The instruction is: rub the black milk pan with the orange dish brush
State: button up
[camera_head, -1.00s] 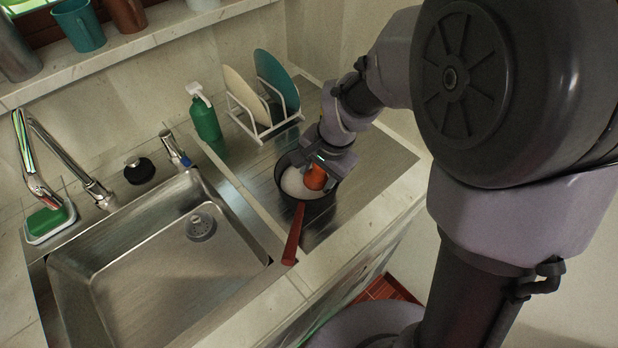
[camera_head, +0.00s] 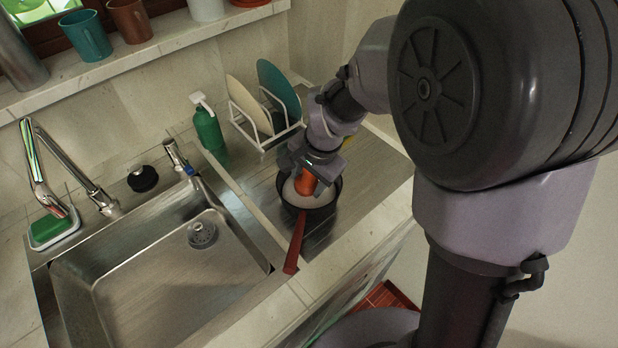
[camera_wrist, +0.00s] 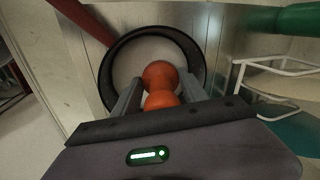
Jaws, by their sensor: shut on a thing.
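The black milk pan (camera_head: 334,203) stands on the ribbed metal drainboard right of the sink, its red-brown handle (camera_head: 295,243) pointing to the front. Its inside looks pale. My gripper (camera_head: 307,176) is shut on the orange dish brush (camera_head: 306,184), over the pan's opening. In the wrist view, the brush (camera_wrist: 160,77) shows as two round orange parts between the fingers (camera_wrist: 162,100), inside the outline of the pan rim (camera_wrist: 108,62). The brush's lower end is hidden, so I cannot tell whether it touches the pan floor.
A green soap bottle (camera_head: 208,128) and a dish rack (camera_head: 262,135) with plates stand behind the pan. The empty sink (camera_head: 130,290) is to the left, with a tap (camera_head: 75,175) and a green sponge (camera_head: 50,226) in a tray. Mugs (camera_head: 86,36) stand on the ledge.

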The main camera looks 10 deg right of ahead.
notch_tip(320, 180, up, 12)
jog(key=p, duration=0.9)
jog(key=shift+r, duration=0.2)
jog(key=shift+f, duration=0.1)
